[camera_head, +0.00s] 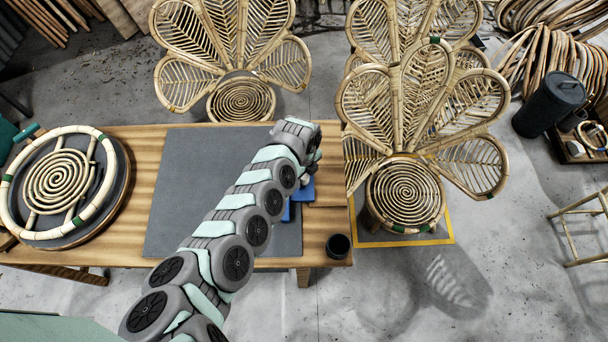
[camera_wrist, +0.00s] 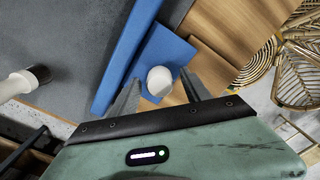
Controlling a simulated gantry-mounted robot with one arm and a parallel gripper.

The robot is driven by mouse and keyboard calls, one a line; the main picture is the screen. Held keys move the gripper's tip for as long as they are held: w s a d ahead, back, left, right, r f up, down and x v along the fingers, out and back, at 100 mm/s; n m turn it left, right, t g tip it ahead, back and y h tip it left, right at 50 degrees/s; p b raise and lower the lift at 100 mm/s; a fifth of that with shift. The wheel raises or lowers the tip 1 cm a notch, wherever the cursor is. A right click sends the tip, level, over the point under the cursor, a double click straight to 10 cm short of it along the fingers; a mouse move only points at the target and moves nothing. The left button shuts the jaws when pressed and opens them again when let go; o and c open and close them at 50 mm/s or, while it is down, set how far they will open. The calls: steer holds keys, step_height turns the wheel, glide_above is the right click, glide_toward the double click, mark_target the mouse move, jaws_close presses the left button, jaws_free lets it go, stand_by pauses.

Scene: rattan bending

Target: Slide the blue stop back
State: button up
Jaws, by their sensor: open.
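The blue stop (camera_head: 303,192) sits on the right part of the wooden workbench, by the right edge of the grey mat, partly hidden by my arm in the head view. In the wrist view the stop shows as a long blue bar (camera_wrist: 127,50) with a flat blue plate (camera_wrist: 172,50) that carries a round white knob (camera_wrist: 159,80). My gripper (camera_wrist: 160,79) is open, with one finger on each side of the knob. I cannot tell whether either finger touches it. The gripper's fingers are hidden in the head view.
A round form with a rattan ring (camera_head: 100,195) lies at the bench's left. A dark cup (camera_head: 338,245) is at the front right corner. A rattan chair (camera_head: 405,195) stands right of the bench.

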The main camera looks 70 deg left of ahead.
steer(key=shift+f, duration=0.15)
steer(key=shift+c, duration=0.2)
jaws_close()
stand_by(0.4)
stand_by(0.9)
